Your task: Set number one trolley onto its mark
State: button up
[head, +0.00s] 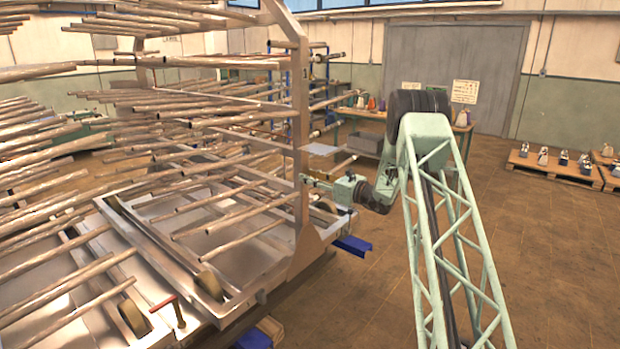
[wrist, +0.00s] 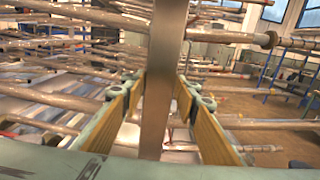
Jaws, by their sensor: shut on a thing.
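The trolley (head: 299,120) is a tall pale metal frame with many long rods sticking out in tiers; it fills the left half of the head view. A small dark figure like a 1 shows high on its near upright. My gripper (head: 308,183) is at that upright, low on its right side. In the wrist view the upright (wrist: 163,70) runs vertically between the two yellow-padded fingers of my gripper (wrist: 160,100), which is shut on it. I cannot make out the floor mark in either view.
A low metal bed with wheels (head: 207,286) and a red-handled lever (head: 166,303) lies at lower left. A blue bracket (head: 352,245) juts out beside the trolley. Pallets (head: 556,171) with small items stand at far right. Brown floor (head: 555,255) on the right is clear.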

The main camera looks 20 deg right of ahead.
jog(key=shift+o, duration=0.2)
jog(key=shift+w+a+r, duration=0.15)
jog(key=shift+w+a, duration=0.05)
jog(key=shift+w, duration=0.2)
jog(key=x, duration=0.5)
jog(key=b+x, duration=0.1)
jog(key=x, duration=0.2)
jog(key=shift+a+f, duration=0.1)
jog(key=shift+f, duration=0.2)
jog(key=shift+c, duration=0.2)
jog(key=shift+r, duration=0.2)
jog(key=o, duration=1.2)
jog(key=shift+c, duration=0.2)
jog(key=shift+s, duration=0.2)
jog(key=v, duration=1.1)
jog(key=shift+s+d, duration=0.3)
jog(key=shift+d, duration=0.05)
